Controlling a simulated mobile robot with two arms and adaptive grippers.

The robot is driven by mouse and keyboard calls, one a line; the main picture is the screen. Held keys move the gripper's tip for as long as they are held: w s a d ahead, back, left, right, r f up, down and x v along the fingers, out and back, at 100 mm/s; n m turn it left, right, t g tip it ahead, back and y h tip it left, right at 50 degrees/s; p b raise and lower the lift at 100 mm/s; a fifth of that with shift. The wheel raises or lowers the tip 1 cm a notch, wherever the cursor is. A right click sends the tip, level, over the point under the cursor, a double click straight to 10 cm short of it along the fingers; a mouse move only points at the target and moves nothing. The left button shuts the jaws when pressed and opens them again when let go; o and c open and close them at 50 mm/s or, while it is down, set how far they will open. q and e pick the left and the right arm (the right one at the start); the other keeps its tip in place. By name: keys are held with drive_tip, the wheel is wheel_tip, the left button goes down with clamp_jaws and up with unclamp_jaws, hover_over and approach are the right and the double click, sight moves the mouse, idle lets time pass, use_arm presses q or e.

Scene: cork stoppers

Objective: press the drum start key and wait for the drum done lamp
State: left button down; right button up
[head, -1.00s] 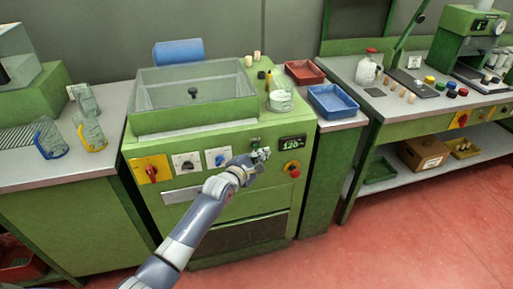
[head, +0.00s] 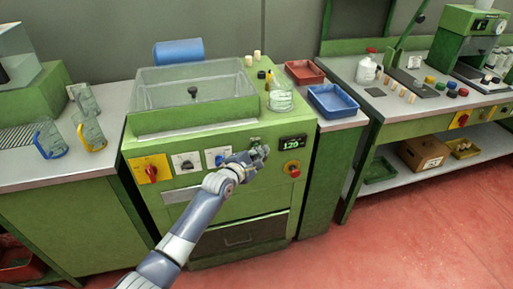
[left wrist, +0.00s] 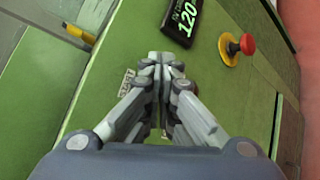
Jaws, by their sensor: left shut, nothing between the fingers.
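The green drum machine (head: 230,215) stands in the middle of the head view, with a clear-walled box (head: 193,92) on top. In the left wrist view the closed fingertips (left wrist: 160,57) point at the panel beside a small, partly covered label. The start key is hidden by my gripper. I cannot make out a lit done lamp. My right gripper is out of view.
A red stop button (head: 293,170) on a yellow base sits right of the gripper. A red-and-yellow switch (head: 151,170) and two knobs are to the left. Red (head: 305,72) and blue (head: 333,101) trays stand beside the machine.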

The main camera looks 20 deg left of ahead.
use_arm(q)
drive_tip(key=shift+w+a, duration=0.2)
idle(0.3)
drive_tip(key=shift+r, duration=0.1)
drive_tip(key=shift+s+d+p, duration=0.5)
drive_tip(key=shift+s+p, duration=0.25)
